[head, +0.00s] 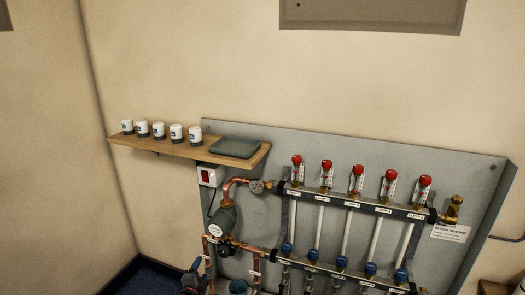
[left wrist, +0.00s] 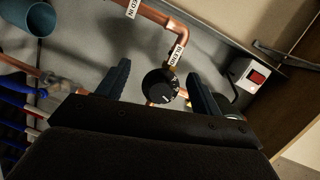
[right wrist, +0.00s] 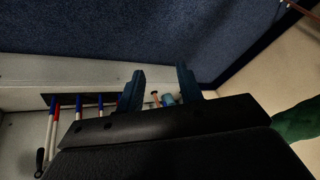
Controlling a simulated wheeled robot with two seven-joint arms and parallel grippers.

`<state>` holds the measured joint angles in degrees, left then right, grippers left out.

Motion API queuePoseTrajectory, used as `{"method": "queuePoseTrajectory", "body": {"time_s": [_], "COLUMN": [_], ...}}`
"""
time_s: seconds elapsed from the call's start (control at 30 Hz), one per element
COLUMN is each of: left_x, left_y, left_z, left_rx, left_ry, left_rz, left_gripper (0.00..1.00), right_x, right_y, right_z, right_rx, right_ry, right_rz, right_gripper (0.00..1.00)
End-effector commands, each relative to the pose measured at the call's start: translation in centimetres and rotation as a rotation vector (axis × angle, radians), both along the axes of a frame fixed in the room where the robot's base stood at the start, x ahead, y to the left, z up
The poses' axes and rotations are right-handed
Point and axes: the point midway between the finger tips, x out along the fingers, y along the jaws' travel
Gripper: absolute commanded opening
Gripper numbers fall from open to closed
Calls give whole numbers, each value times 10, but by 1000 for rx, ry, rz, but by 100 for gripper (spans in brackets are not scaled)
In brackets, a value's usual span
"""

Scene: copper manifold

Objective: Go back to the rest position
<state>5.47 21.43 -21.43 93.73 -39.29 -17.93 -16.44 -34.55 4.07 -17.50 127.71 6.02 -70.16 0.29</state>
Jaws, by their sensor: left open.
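My left gripper (left wrist: 160,70) is open, its two dark fingers apart. A black round knob (left wrist: 161,86) with white markings, on a copper pipe with a "BLEND" tag, shows between the fingers in the left wrist view. I see gaps on both sides of the knob; whether it lies at fingertip depth I cannot tell. My right gripper (right wrist: 160,70) is open and holds nothing. It faces down toward the dark blue floor (right wrist: 200,30) in the right wrist view. I cannot make out either gripper clearly in the head view.
The manifold (head: 350,201) with several red-capped gauges is on a grey panel (head: 400,155). A wooden shelf (head: 190,149) at left bears several white caps (head: 176,132) and a dark flat box (head: 234,146). A white switch box (left wrist: 249,76) is close right of my left gripper.

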Motion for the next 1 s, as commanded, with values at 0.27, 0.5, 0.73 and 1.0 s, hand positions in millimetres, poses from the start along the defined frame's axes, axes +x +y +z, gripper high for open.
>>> {"method": "queuePoseTrajectory", "body": {"time_s": [0.27, 0.5, 0.73, 1.0], "left_x": [-18, -82, -208, -328], "left_y": [28, 10, -36, -76], "left_z": [34, 65, 77, 96], "left_rx": [-277, -555, -773, -905], "left_ry": [177, 401, 731, 976], "left_rz": [333, 552, 686, 697], "left_gripper": [66, 66, 66, 66], "right_x": [-14, -22, -28, -26], "right_y": [-12, -30, -50, -64], "right_z": [11, 35, 74, 113], "right_rx": [-47, -91, -129, -147], "right_ry": [83, 141, 179, 173], "right_rz": [17, 17, 1, -23], "right_gripper": [36, 36, 36, 36]}}
